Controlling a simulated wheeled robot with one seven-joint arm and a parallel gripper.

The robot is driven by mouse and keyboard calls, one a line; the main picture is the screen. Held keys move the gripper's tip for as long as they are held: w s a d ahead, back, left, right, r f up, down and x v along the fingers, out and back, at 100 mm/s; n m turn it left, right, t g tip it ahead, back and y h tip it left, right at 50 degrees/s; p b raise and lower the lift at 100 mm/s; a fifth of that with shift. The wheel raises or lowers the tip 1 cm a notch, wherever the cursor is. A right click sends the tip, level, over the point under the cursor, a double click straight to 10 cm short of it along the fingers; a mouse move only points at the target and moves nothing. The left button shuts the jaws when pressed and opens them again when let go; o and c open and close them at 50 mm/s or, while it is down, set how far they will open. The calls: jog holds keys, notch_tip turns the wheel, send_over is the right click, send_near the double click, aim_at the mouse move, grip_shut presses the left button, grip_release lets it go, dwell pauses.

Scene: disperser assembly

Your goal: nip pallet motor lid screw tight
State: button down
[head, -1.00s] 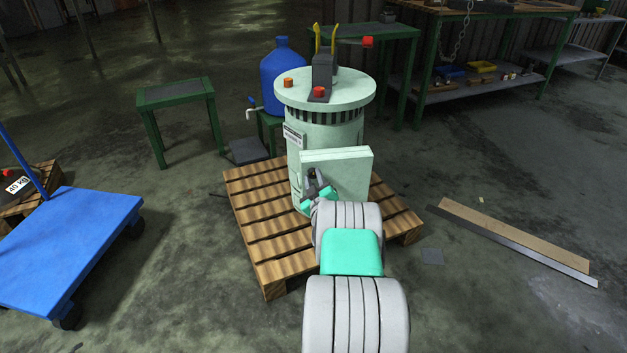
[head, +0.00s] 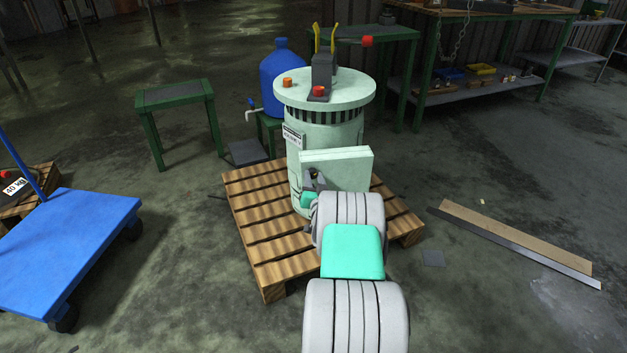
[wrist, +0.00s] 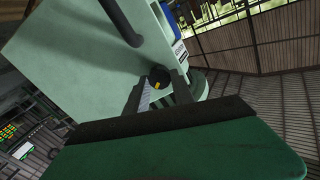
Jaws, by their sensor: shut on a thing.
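The pale green motor (head: 330,130) stands upright on the wooden pallet (head: 250,236). A flat, pale green, box-like lid (head: 345,164) is on its front side. A dark screw head (head: 314,171) with a small yellow mark shows at the lid's left part. My gripper (head: 314,182) is at this screw; my arm hides part of the lid and the motor's lower front. In the wrist view, the fingers of my gripper (wrist: 163,88) are closed on the dark round screw head (wrist: 158,75), its yellow mark showing between them. The lid (wrist: 75,60) fills the upper left.
A blue cart (head: 75,245) stands at the left. A blue jug (head: 284,80) is on a low green stand behind the motor. Boards (head: 515,245) lie on the floor at the right. A dark rod (wrist: 118,20) crosses the lid's face near the wrist camera.

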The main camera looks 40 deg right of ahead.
jog(key=m, duration=0.5)
jog(key=shift+m, duration=0.3)
jog(key=shift+m+p, duration=0.6)
jog(key=shift+m, duration=1.7)
jog(key=c, duration=1.1)
grip_release()
jog(key=shift+s, duration=0.1)
jog(key=p+v, duration=0.1)
jog(key=v, duration=0.6)
jog(key=shift+s+a, duration=0.15)
jog(key=shift+s, duration=0.15)
